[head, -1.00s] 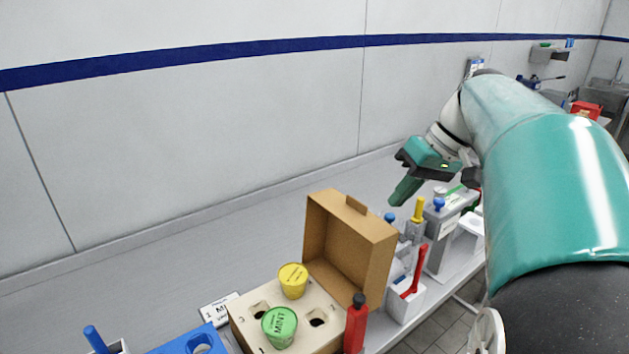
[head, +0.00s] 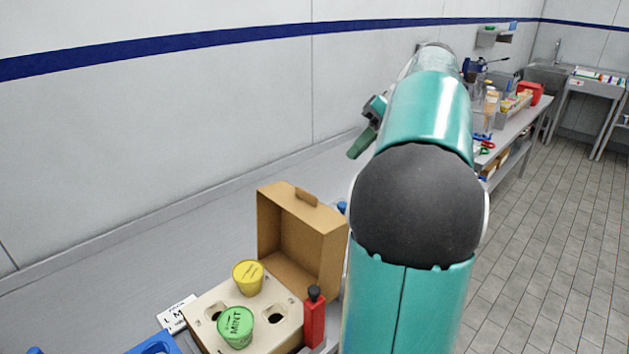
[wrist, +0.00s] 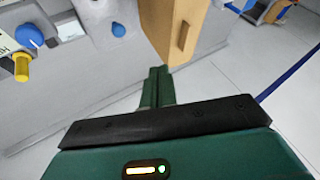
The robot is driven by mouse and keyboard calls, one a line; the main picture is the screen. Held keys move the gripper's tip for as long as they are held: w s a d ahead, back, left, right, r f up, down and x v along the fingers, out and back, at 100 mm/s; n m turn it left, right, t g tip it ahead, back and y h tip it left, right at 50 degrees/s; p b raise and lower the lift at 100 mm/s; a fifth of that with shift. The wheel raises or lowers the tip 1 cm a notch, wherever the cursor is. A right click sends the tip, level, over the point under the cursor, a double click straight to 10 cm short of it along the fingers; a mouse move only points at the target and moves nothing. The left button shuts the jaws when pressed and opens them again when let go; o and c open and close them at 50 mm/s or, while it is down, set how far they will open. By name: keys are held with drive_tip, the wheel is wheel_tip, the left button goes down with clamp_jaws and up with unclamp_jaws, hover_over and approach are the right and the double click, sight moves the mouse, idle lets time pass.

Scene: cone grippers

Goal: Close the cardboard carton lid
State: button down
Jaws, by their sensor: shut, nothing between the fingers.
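The cardboard carton (head: 205,338) stands on the bench with its brown lid (head: 300,238) raised upright at its far right side. A yellow-topped cup (head: 248,277) and a green-topped mint cup (head: 236,326) sit in its pale insert, which also has empty holes. My gripper (head: 359,148) is above and beyond the lid, apart from it in the head view. In the wrist view my gripper (wrist: 158,75) is shut and empty, and the lid's edge (wrist: 180,30) shows just past the fingertips. Whether they touch there is unclear.
A red bottle (head: 315,318) stands close to the carton's right side. A blue knob (wrist: 29,36) and a yellow handle (wrist: 21,67) show left of my gripper. Bare bench (head: 190,235) lies left of the lid. My arm hides the bench to the right.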

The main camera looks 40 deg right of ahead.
sight(304, 198)
drive_tip(key=w+a+f, duration=0.3)
drive_tip(key=a+f, duration=0.3)
drive_tip(key=a, duration=0.2)
drive_tip(key=shift+f, duration=0.1)
drive_tip(key=shift+w+a, duration=0.1)
drive_tip(key=shift+a, duration=0.05)
